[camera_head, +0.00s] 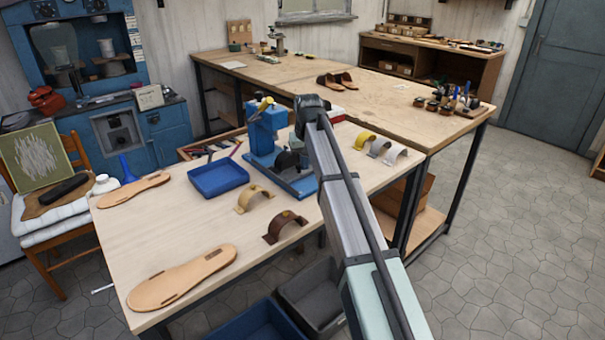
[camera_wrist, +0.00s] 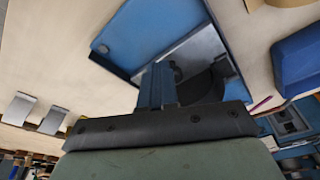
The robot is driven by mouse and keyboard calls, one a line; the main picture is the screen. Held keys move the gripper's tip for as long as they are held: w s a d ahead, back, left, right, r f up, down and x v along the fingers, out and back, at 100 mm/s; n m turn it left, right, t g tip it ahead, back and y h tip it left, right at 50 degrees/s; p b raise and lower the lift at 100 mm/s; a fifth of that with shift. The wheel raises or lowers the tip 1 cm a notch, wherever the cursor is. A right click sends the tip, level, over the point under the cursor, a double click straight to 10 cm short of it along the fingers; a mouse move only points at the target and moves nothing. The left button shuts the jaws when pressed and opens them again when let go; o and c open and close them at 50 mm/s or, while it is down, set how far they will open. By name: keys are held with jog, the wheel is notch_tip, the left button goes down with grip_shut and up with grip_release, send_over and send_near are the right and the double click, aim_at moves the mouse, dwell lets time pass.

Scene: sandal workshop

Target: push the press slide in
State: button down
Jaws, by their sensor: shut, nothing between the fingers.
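The blue press (camera_head: 265,132) stands on the near workbench, left of my arm. Its low blue base (camera_head: 303,187) reaches toward the bench's front edge, with a dark arched piece (camera_head: 287,160) at it. In the wrist view, a blue plate (camera_wrist: 135,38) and a grey metal plate (camera_wrist: 195,50) lie beyond my gripper (camera_wrist: 157,70), beside a dark rounded part (camera_wrist: 200,88). My gripper is shut and empty, and its fingertips overlap the grey plate's edge in the picture. I cannot tell whether they touch it. In the head view my arm hides the fingers and part of the base.
A blue tray (camera_head: 218,178) sits left of the press. Several more straps (camera_head: 380,147) stand right of my arm. Two tan soles (camera_head: 185,278) lie on the left part of the bench.

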aim_at(292, 168)
jog(key=shift+w+a, duration=2.35)
jog(key=w+v, duration=0.1)
jog(key=v, duration=0.5)
jog(key=shift+r, duration=0.55)
jog(key=shift+s+d, duration=0.15)
